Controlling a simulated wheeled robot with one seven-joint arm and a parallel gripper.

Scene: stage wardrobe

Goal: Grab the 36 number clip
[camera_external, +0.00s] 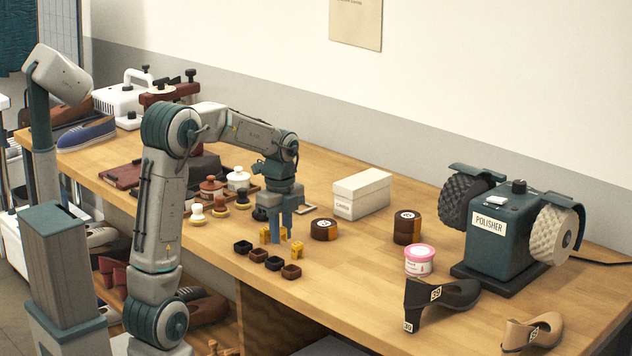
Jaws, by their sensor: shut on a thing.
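A few small yellow clips stand on the wooden bench around my fingertips. One yellow clip (283,234) is at my gripper (281,236), which points straight down and is shut on it at bench height. A second yellow clip (265,236) stands just left of the fingers, and another yellow clip (297,250) stands to the front right. No number is legible on any of these clips, so I cannot tell which is 36. The fingers partly hide the held clip.
Several small dark and brown trays (273,263) sit just in front of the fingers. Behind are a brown tin (324,229) and a white box (362,194). Brushes with knobs (211,190) stand left. A black heeled shoe (438,300) and a polisher (498,238) are at right.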

